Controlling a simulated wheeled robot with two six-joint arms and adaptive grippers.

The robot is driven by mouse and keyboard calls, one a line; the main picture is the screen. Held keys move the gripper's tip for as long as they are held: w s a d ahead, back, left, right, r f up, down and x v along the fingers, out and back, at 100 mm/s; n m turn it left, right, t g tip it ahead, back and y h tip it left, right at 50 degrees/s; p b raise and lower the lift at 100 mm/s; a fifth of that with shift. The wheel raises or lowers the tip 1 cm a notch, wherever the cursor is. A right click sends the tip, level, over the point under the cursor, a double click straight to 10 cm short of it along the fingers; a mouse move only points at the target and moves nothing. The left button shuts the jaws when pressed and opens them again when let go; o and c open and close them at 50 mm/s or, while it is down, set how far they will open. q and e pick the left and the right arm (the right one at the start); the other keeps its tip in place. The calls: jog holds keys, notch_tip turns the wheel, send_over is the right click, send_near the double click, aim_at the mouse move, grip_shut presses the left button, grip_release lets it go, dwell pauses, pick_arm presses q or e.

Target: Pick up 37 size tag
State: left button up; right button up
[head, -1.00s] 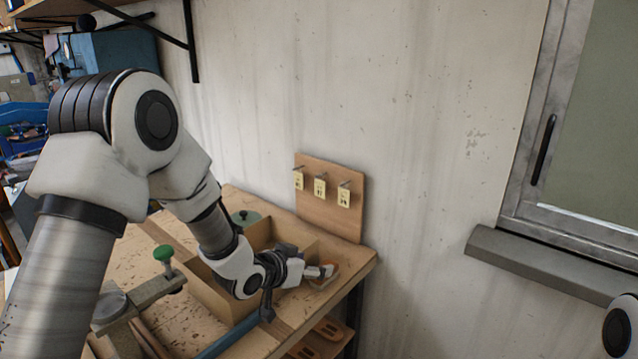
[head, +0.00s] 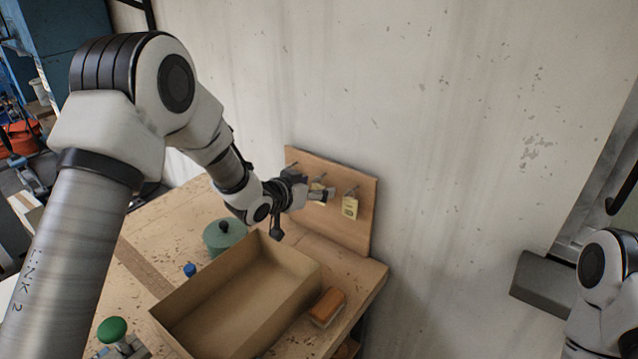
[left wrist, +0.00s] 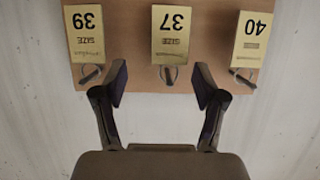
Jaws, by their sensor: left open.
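The 37 size tag (left wrist: 171,38) is a yellow tag hanging on a hook in the middle of the wooden board, upside down in the left wrist view. My left gripper (left wrist: 161,86) is open, its fingertips apart just short of the tag, one towards each side of it. The 39 tag (left wrist: 84,38) and the 40 tag (left wrist: 250,42) hang on either side. In the head view my left gripper (head: 323,194) is at the board and covers much of the middle tag. One outer tag (head: 350,206) shows clear on the right.
The wooden board (head: 357,232) stands against the wall at the back of the workbench (head: 195,205). Below it are an open cardboard box (head: 172,313), a green lidded pot (head: 222,240) and an orange-topped block (head: 327,305). Wall right of the board is bare.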

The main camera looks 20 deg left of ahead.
aim_at(318, 186)
pick_arm(q)
jog(key=w+f, duration=0.1)
jog(key=w, duration=0.1)
jog(key=w+f, duration=0.1)
jog(key=shift+w+a+f, duration=0.15)
jog(key=shift+w, duration=0.25)
jog(key=shift+s+d+r, duration=0.3)
jog(key=shift+s+r, duration=0.1)
jog(key=shift+s, duration=0.05)
jog(key=c, duration=0.6)
jog(key=shift+c, duration=0.8)
jog(key=shift+w+a+f, duration=0.15)
jog(key=shift+w, duration=0.05)
jog(key=shift+s, duration=0.1)
jog(key=shift+c, duration=0.2)
